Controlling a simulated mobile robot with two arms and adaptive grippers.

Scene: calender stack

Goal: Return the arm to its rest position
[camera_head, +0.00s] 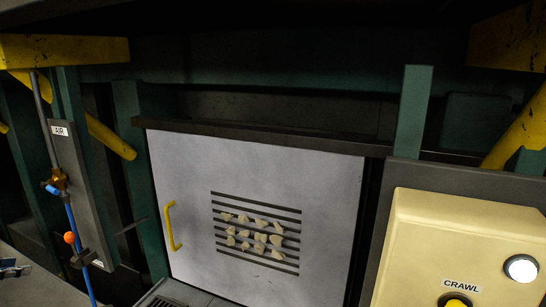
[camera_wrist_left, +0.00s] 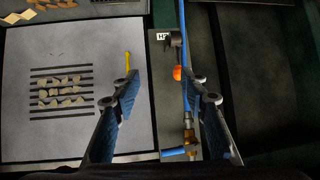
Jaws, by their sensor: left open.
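My left gripper (camera_head: 14,268) shows only in part at the lower left edge of the head view. In the left wrist view its two blue-padded fingers (camera_wrist_left: 165,88) stand wide apart with nothing held between them. Behind the gap between them are a grey panel, a blue hose (camera_wrist_left: 184,25) and an orange ball (camera_wrist_left: 178,73). In the head view the same hose (camera_head: 74,222) and ball (camera_head: 70,238) are to the right of the gripper, apart from it. My right gripper is in neither view.
A grey door (camera_head: 190,180) with slots, pale chips on them and a yellow handle (camera_head: 172,227) fills the middle. A cream control box (camera_head: 450,235) marked CRAWL stands at right. Green posts and yellow bars (camera_head: 110,138) frame the machine. A narrow panel marked AIR (camera_head: 60,131) is at left.

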